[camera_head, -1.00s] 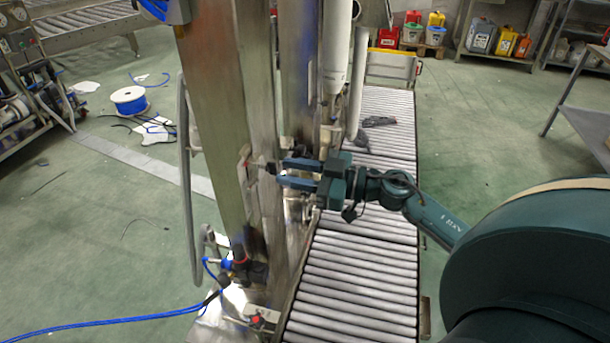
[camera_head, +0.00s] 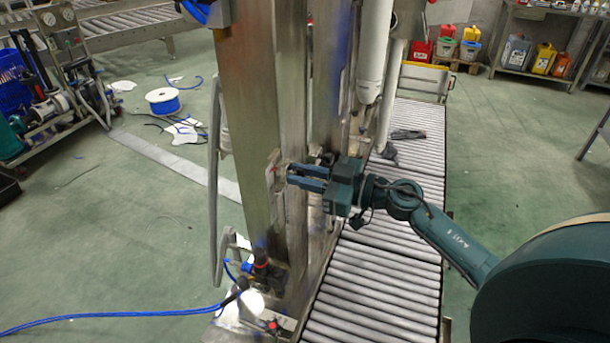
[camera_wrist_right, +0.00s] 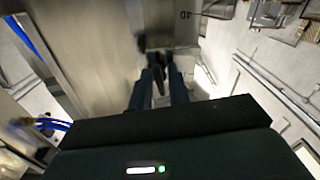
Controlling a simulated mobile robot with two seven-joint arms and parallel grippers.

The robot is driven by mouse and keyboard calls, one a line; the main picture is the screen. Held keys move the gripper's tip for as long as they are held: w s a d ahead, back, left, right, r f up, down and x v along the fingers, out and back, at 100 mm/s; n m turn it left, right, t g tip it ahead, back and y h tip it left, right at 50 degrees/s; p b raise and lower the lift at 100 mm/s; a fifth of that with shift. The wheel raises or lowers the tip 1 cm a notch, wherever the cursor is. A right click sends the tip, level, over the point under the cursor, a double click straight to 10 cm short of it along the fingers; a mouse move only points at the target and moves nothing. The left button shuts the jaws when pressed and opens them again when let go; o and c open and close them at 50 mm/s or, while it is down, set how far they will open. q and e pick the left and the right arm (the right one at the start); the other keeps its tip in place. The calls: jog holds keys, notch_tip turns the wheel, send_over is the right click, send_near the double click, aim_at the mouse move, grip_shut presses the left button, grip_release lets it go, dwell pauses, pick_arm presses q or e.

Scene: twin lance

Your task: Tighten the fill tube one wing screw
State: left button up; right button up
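My right gripper (camera_head: 291,174) reaches in from the right to the steel column (camera_head: 250,110). Its two blue-grey fingers point left at a small fitting (camera_head: 272,172) on the column. In the right wrist view the fingers (camera_wrist_right: 160,75) stand either side of a small dark part, which may be the wing screw; the picture is blurred. I cannot tell whether the fingers press on it. White vertical tubes (camera_head: 373,45) stand behind the column; which is fill tube one is unclear. My left gripper is not in view.
A roller conveyor (camera_head: 385,270) runs along the right of the column. A valve with a red part (camera_head: 262,265) and a blue hose (camera_head: 120,314) sit low at the left. A dark tool (camera_head: 408,134) lies on the far rollers. A cable spool (camera_head: 163,100) stands on the floor.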

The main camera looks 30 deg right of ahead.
grip_shut()
jog(key=shift+r+p, duration=0.2)
jog(key=shift+p, duration=0.3)
jog(key=shift+r+m+p, duration=0.25)
jog(key=shift+m+p, duration=0.25)
jog(key=shift+p, duration=0.35)
jog(key=shift+m+p, duration=0.4)
jog(key=shift+p, duration=0.25)
jog(key=m+p, duration=0.1)
jog(key=p, duration=0.2)
jog(key=shift+m, duration=0.4)
jog(key=shift+f+m+p, duration=0.25)
jog(key=shift+m+p, duration=0.15)
jog(key=shift+p, duration=0.1)
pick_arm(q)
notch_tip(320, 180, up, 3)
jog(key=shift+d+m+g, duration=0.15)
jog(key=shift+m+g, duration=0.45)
pick_arm(e)
jog(key=shift+f, duration=0.1)
